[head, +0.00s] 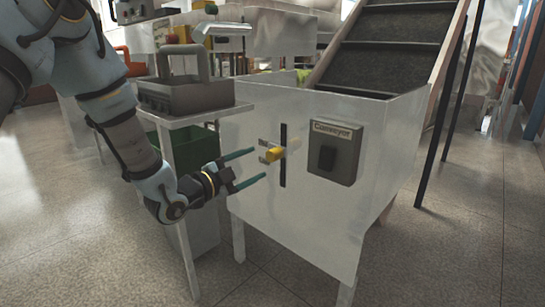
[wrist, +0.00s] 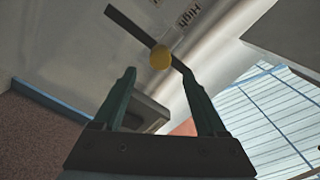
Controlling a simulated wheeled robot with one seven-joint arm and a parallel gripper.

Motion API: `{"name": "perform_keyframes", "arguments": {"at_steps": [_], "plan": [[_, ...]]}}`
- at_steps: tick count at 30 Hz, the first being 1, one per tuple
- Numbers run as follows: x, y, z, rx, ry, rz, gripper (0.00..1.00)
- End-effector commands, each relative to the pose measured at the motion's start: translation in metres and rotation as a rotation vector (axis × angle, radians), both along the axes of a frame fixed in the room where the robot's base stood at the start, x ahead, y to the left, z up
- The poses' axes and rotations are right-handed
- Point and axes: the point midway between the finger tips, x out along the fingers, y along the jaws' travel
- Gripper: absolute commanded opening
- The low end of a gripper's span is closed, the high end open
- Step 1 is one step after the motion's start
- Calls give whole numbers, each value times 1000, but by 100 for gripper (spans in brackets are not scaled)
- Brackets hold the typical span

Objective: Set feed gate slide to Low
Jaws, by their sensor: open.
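The feed gate slide is a yellow knob (head: 274,154) on a dark vertical slot (head: 283,172) in the front of the pale metal hopper. The knob stands around the middle of the slot's height. In the wrist view the knob (wrist: 160,58) appears between and just beyond my fingertips, and the slot (wrist: 135,27) runs diagonally behind it. A label reading "High" (wrist: 188,18) shows beside the slot; I cannot read a Low label. My gripper (head: 259,164) is open, its two teal fingers pointing at the knob from the left. I cannot tell whether they touch it.
A grey box labelled "Conveyor" (head: 333,152) with a dark switch sticks out to the right of the slot. A small table (head: 207,118) with a grey handled device (head: 185,92) stands left of the hopper, near my arm. A green bin (head: 190,150) is under it.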

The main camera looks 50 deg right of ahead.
Motion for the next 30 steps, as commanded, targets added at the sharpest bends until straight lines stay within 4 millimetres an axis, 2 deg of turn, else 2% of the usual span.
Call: {"name": "perform_keyframes", "arguments": {"at_steps": [6,13,18,26,30], "plan": [[-3,-42,-1,-1,-1,-1,74],[-4,-74,-1,1,1,0,74],[-4,-82,0,1,1,2,74],[-4,-83,0,3,1,2,74],[-4,-83,0,3,1,2,58]]}}
